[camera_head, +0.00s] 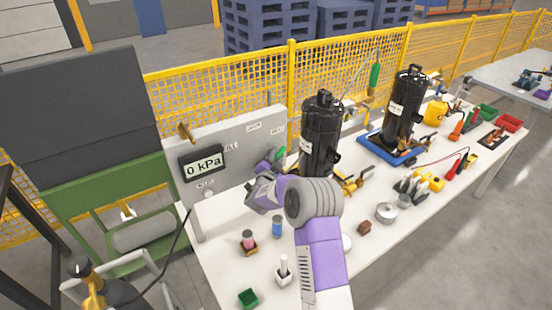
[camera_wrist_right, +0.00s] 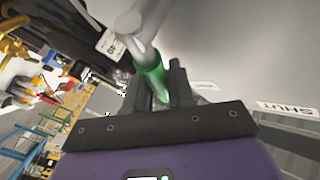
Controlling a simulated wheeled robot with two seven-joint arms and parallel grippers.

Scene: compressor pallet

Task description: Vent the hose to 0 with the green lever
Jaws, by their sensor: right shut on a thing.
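The green lever (camera_head: 281,152) is on the grey panel (camera_head: 240,128) at the back left of the table. My right gripper (camera_head: 270,162) is at the panel, and its wrist and arm hide much of it in the head view. In the right wrist view the green sleeve of the lever (camera_wrist_right: 150,68) lies between the dark fingers of my right gripper (camera_wrist_right: 156,86), which are shut on it. A label reading SHUT (camera_wrist_right: 288,108) is on the panel to the right. The display (camera_head: 203,165) on the panel reads 0 kPa. My left gripper is not in view.
A black compressor (camera_head: 320,135) stands close to the right of my right gripper. Another black compressor (camera_head: 405,105) stands on a blue pallet (camera_head: 376,150). A yellow fence (camera_head: 225,88) runs behind.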

